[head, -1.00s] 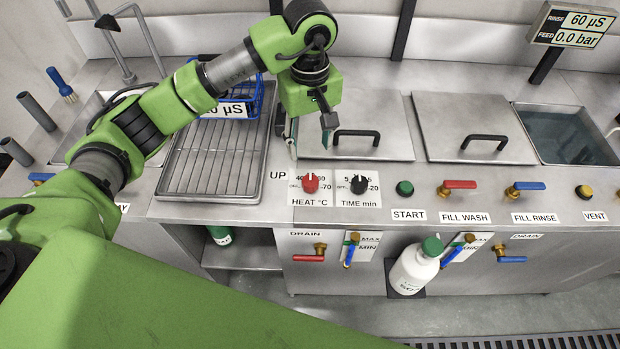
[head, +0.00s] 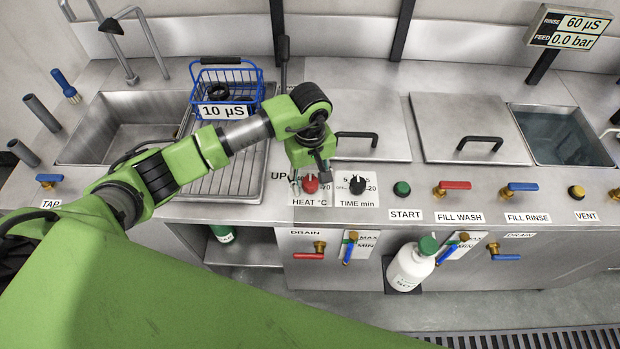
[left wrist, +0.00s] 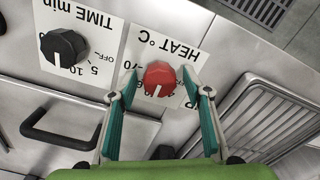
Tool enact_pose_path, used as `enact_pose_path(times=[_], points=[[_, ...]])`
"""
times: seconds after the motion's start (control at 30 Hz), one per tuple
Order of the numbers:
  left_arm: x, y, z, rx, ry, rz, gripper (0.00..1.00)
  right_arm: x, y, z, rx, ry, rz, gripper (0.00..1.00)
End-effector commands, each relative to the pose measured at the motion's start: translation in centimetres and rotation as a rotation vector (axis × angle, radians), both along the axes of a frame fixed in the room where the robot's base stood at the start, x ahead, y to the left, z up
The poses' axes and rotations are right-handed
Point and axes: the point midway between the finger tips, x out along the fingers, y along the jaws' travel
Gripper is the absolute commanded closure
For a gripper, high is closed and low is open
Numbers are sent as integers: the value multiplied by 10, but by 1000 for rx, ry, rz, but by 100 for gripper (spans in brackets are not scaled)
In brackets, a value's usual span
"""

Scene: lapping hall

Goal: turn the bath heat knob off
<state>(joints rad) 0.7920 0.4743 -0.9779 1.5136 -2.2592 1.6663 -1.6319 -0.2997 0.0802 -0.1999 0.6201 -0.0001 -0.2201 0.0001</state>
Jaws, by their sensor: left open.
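The red heat knob (head: 311,184) sits on the HEAT °C plate (head: 310,201) on the bath's front panel. In the left wrist view the red knob (left wrist: 159,76) has a white pointer line and lies between and just beyond the tips of my left gripper (left wrist: 158,94). The fingers are open, one on each side, and I cannot tell whether they touch it. In the head view my left gripper (head: 309,179) hangs over the knob and partly covers the plate's scale. My right gripper is out of view.
The black time knob (head: 357,185) is close to the right, with the green START button (head: 402,188) beyond it. Lidded tanks (head: 365,115) with black handles lie behind. A wire rack (head: 235,181) and blue basket (head: 228,92) are to the left. A white bottle (head: 410,265) stands below.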

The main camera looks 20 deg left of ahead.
Motion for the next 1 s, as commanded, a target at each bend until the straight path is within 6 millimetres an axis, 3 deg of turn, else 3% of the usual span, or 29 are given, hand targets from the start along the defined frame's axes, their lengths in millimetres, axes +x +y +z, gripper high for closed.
enact_pose_path(times=[0.17, 0.33, 0.67, 1.0], points=[[0, 0, 0, -1, 1, 0, 55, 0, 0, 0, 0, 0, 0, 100], [0, 0, 0, -1, 1, 0, 94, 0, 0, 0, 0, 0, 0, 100], [0, 0, -1, -1, 1, 23, 94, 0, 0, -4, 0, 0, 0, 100], [0, 1, -3, 0, 0, 216, 93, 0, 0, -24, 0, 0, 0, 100]])
